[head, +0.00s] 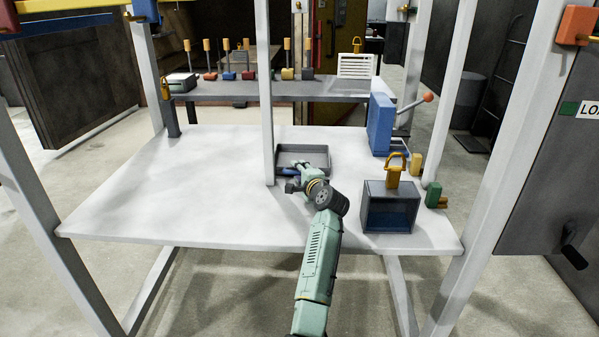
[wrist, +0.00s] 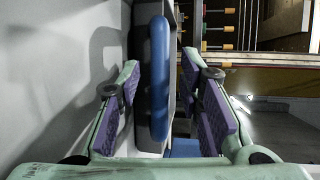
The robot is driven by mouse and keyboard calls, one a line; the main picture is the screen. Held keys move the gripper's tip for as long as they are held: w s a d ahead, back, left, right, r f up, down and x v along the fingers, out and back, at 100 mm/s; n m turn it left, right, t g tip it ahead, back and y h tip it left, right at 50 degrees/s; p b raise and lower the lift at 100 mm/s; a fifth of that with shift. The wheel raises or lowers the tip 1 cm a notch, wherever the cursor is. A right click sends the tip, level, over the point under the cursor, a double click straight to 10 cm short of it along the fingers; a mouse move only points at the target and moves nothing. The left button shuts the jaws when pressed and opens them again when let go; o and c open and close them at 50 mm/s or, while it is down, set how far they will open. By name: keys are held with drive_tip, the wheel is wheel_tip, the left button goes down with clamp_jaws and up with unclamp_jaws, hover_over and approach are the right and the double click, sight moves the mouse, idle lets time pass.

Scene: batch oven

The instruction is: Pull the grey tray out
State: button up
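The grey tray (head: 318,149) lies on the white table, just right of a thin white post. A blue bar-shaped handle (wrist: 158,80) runs along its near side; only a little of it shows in the head view. My gripper (head: 298,166) is at the tray's near side and hides part of it. In the wrist view my gripper (wrist: 160,68) is open, with the blue handle between its two purple-padded fingers. Gaps show on both sides of the handle, so the fingers look apart from it. The tray's grey wall shows beside the handle.
The white post (head: 266,100) stands close left of the tray. The table's left side (head: 170,190) is clear.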

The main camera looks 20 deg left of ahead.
drive_tip(key=shift+c, duration=0.6)
clamp_jaws()
idle(0.4)
